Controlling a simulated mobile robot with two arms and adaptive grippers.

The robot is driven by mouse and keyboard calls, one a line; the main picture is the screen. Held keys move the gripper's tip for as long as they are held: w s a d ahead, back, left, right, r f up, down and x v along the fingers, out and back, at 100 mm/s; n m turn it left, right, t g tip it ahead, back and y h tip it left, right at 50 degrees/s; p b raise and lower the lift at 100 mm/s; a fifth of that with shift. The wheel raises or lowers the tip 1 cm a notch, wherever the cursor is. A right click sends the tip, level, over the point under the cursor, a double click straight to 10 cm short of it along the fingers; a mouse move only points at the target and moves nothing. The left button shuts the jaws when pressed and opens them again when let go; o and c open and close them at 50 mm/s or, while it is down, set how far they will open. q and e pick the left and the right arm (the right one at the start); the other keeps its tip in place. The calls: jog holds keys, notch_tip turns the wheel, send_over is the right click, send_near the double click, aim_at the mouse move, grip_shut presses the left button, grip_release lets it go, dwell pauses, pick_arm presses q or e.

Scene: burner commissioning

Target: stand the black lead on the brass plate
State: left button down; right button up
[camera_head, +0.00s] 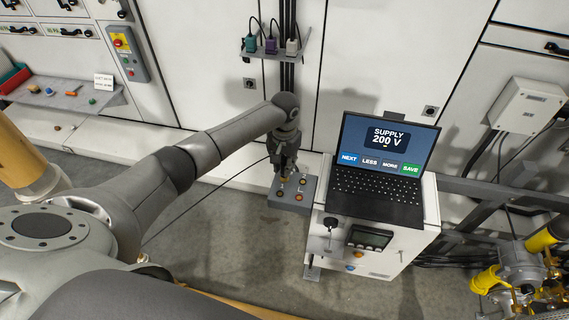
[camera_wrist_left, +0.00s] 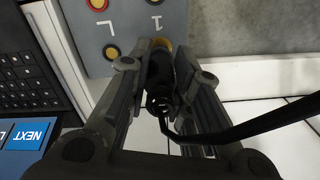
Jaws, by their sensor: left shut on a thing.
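My left gripper (camera_head: 284,174) is over the small grey terminal box (camera_head: 308,190) beside the laptop cabinet. In the left wrist view, its two fingers (camera_wrist_left: 163,78) are shut on the black lead (camera_wrist_left: 160,88), with the cable running off to the lower right. A brass-coloured round (camera_wrist_left: 165,43) shows just past the lead's far end. The lead's end overlaps it in this view; I cannot tell whether they touch. The grey box (camera_wrist_left: 135,22) also carries round terminals with coloured rings and the marks "1" and "L". My right gripper is not in view.
A laptop (camera_head: 380,180) reading "SUPPLY 200 V" stands on a white cabinet (camera_head: 345,240) right of the box. Plugs hang on a small rack (camera_head: 272,52) behind. A shelf (camera_head: 65,95) with small parts is at the left. Yellow pipework (camera_head: 490,280) is at the lower right.

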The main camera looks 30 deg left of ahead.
pick_arm(q)
jog(key=shift+f, duration=0.25)
jog(key=shift+f+b, duration=0.35)
jog(key=shift+f, duration=0.15)
jog(key=c, duration=1.2)
grip_release()
jog(key=shift+c, duration=0.2)
notch_tip(320, 180, up, 12)
